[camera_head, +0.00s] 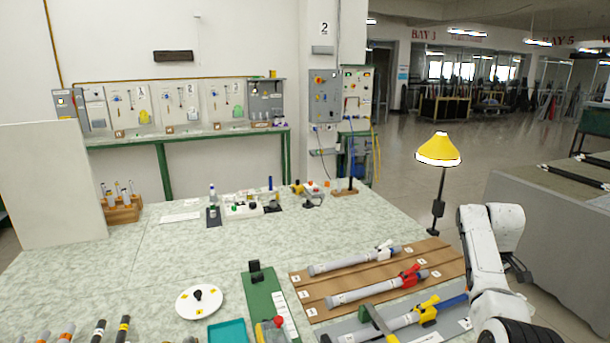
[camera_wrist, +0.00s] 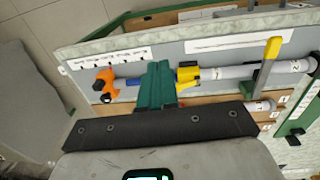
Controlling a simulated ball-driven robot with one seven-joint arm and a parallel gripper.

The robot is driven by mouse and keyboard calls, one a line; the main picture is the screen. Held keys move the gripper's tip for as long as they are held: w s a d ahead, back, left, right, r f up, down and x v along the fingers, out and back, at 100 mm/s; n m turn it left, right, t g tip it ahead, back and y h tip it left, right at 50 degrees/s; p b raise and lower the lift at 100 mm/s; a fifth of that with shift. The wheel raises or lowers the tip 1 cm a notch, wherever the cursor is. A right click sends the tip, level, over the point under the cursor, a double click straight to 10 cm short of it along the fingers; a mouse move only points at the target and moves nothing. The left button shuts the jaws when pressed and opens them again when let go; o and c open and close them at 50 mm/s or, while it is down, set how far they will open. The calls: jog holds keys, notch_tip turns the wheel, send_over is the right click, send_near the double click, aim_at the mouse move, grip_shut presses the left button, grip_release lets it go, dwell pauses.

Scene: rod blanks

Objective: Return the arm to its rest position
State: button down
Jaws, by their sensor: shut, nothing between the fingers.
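My arm (camera_head: 485,262) stands at the right of the bench in the head view, white with a black joint at the bottom. Its fingers cannot be made out there. In the wrist view my gripper (camera_wrist: 156,86) shows as green fingers pressed together, shut and empty. Behind the fingers lies a grey board (camera_wrist: 205,48) with a rod along it. The rod carries an orange clamp (camera_wrist: 106,82) at the left and a yellow-and-blue clamp (camera_wrist: 187,74). The fingers overlap the rod in the picture; whether they touch it I cannot tell.
A brown grooved board (camera_head: 365,277) holds tubes with white and red clamps. A grey tube with a yellow clamp (camera_head: 426,309) lies in front. A yellow lamp (camera_head: 438,150) stands near my arm. A green fixture (camera_head: 262,290) and white disc (camera_head: 199,301) sit left. Mid-bench is clear.

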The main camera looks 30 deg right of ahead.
jog(key=s+a+f, duration=0.1)
jog(key=a+f, duration=0.6)
jog(key=a, duration=0.5)
jog(key=a+f, duration=0.8)
jog(key=a, duration=0.4)
jog(key=s+a+r+n+t, duration=0.1)
jog(key=s+a+n, duration=0.1)
jog(key=s+a, duration=1.5)
jog(key=a, duration=0.4)
jog(key=shift+s+a+r+y, duration=0.2)
jog(key=shift+s+y, duration=0.05)
jog(key=shift+y, duration=0.15)
